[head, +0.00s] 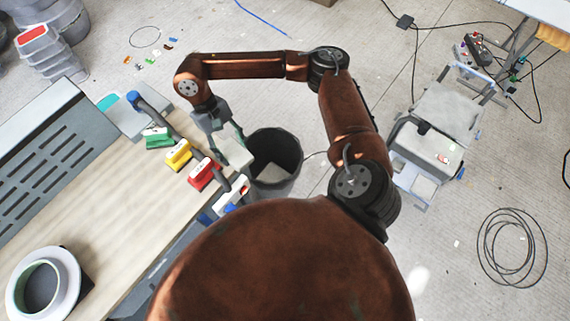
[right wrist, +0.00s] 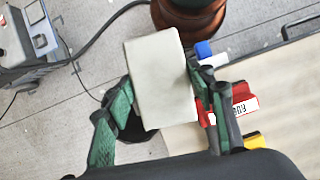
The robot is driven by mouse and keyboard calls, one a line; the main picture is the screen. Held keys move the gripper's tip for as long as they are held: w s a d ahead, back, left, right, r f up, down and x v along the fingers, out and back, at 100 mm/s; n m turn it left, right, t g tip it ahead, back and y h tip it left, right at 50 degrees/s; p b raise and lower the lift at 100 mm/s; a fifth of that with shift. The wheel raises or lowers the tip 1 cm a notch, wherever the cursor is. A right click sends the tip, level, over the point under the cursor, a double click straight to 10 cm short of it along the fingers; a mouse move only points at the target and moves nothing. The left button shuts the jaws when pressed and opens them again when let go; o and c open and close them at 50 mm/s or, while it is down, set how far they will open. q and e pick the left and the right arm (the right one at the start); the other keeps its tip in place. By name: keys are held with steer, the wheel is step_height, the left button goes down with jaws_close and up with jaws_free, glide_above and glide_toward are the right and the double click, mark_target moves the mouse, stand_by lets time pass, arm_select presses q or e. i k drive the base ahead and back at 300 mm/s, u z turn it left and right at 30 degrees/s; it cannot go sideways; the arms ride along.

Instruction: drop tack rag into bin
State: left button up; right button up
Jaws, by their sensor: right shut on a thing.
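The tack rag, a pale off-white pad (head: 236,154), is held between the fingers of my right gripper (head: 226,140). In the right wrist view the rag (right wrist: 162,80) sits squarely between the two green-padded fingers (right wrist: 160,76), which are shut on its sides. The dark bin (head: 292,148) stands on the floor just right of the workbench, with something pale inside it. In the head view the rag overlaps the bin's left rim; its height above the rim cannot be told. In the wrist view the rag hides most of what lies below. My left gripper is not in view.
The workbench (head: 100,225) has green (head: 158,138), yellow (head: 179,153) and red (head: 203,174) labelled items along its right edge, close to my right gripper. A white ring-shaped mould (head: 68,268) lies at lower left. A grey machine (head: 425,148) stands right of the bin.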

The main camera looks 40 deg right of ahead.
mark_target(277, 179)
steer(key=u, duration=0.15)
steer(key=k, duration=0.2)
steer(key=u, duration=2.55)
steer(key=k, duration=1.95)
steer(key=z, duration=1.4)
